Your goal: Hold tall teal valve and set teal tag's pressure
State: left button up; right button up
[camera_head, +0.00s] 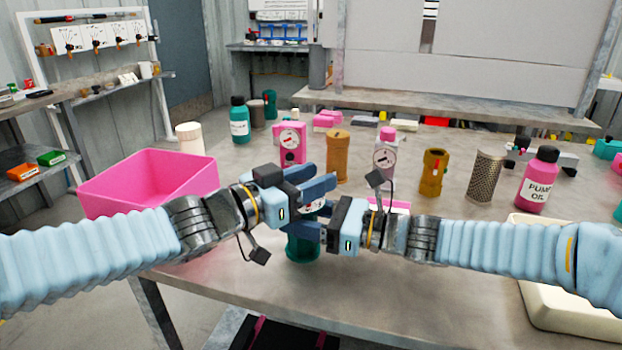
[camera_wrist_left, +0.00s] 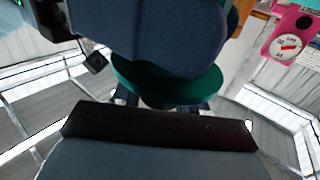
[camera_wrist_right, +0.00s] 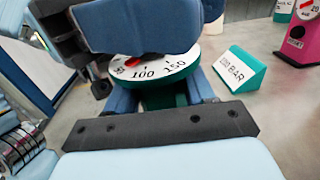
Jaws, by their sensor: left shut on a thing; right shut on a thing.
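The tall teal valve (camera_head: 303,248) stands upright at the table's front, with a white dial at its top. My left gripper (camera_head: 312,186) is shut on its upper part and covers much of it. My right gripper (camera_head: 308,228) is shut on it lower down, from the right. In the right wrist view the white dial (camera_wrist_right: 155,66) shows 50, 100 and 150 with part of a red pointer; blue fingers hide the rest. The teal tag (camera_wrist_right: 240,72) beside it seems to read 200 BAR. In the left wrist view the teal valve (camera_wrist_left: 165,85) is mostly hidden.
A pink bin (camera_head: 150,185) stands to the left. Behind are a pink pump with gauge (camera_head: 289,145), an orange cylinder (camera_head: 338,155), a brass part (camera_head: 433,172), a mesh cylinder (camera_head: 485,178) and a pink oil bottle (camera_head: 538,180). A cream tray (camera_head: 560,312) lies front right.

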pick_arm(q)
jog(key=shift+w+r+n+t+y, duration=0.1)
jog(key=shift+n+t+y, duration=0.25)
jog(key=shift+t, duration=0.25)
jog(key=shift+a+n+t+y, duration=0.1)
jog(key=shift+n+t+y, duration=0.2)
jog(key=shift+n+y, duration=0.05)
jog(key=o, duration=1)
jog(key=shift+c, duration=0.2)
jog(key=v, duration=1.2)
